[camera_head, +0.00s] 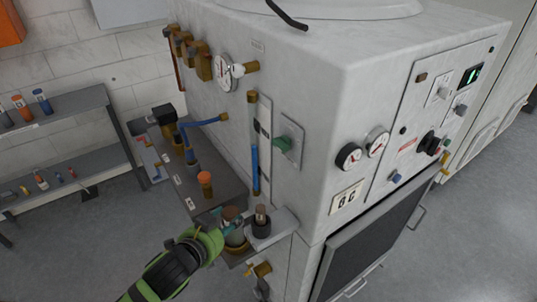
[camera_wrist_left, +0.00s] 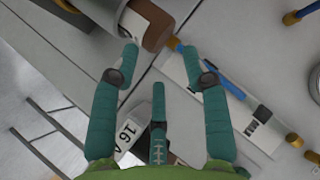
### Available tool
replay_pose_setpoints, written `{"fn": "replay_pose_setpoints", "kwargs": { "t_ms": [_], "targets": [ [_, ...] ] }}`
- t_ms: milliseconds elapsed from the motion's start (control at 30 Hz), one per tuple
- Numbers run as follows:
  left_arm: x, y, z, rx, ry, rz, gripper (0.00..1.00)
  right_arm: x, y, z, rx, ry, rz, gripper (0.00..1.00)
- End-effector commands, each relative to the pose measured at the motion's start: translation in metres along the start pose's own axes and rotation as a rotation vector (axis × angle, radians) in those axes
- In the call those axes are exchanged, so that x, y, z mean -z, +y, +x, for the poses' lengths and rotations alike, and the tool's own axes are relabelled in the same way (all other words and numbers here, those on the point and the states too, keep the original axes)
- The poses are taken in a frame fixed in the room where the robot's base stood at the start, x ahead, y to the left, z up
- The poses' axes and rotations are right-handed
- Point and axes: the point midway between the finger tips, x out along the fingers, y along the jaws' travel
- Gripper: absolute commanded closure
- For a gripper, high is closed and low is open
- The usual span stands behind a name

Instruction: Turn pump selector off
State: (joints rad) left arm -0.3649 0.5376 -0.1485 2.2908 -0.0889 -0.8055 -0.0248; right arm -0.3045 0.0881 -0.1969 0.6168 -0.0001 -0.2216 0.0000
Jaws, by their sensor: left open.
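I cannot tell by label which control is the pump selector. A green knob (camera_head: 284,143) sits on a small grey plate on the washer's left side. A black rotary knob (camera_head: 430,143) with some red beside it is on the front panel at right. My left gripper (camera_head: 231,222) has teal fingers and is low at the washer's left side, well below the green knob. In the left wrist view its fingers (camera_wrist_left: 160,55) are spread, with a brown-capped white bottle (camera_wrist_left: 128,20) just beyond the tips. Contact is not clear. My right gripper is out of view.
A blue tube (camera_head: 254,165) runs down the washer's side. Shelves (camera_head: 60,120) stand at left; floor is open at right.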

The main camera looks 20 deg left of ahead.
Motion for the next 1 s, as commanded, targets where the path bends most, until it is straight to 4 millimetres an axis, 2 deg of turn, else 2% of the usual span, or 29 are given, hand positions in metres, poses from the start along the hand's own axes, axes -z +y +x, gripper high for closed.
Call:
{"fn": "replay_pose_setpoints", "kwargs": {
  "t_ms": [33,167,200,300,400,500,700,1000],
  "targets": [
    [0.017,-0.016,0.004,0.024,0.081,0.069,0.54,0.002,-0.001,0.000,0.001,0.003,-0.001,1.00],
    [0.076,-0.053,0.006,0.077,0.349,0.283,0.54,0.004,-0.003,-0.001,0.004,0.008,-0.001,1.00],
    [0.096,-0.063,0.003,0.086,0.447,0.367,0.54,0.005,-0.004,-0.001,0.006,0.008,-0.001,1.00],
    [0.140,-0.079,-0.015,0.085,0.681,0.583,0.54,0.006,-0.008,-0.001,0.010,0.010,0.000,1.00],
    [0.167,-0.086,-0.037,0.054,0.870,0.776,0.54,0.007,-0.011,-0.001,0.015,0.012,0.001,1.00],
    [0.179,-0.088,-0.058,0.008,1.006,0.930,0.54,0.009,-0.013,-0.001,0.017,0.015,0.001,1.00],
    [0.184,-0.089,-0.082,-0.064,1.136,1.083,0.54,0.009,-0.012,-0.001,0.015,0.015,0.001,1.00],
    [0.199,-0.081,-0.079,-0.071,1.155,1.095,0.54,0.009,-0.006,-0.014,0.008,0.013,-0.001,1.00]
  ]
}}
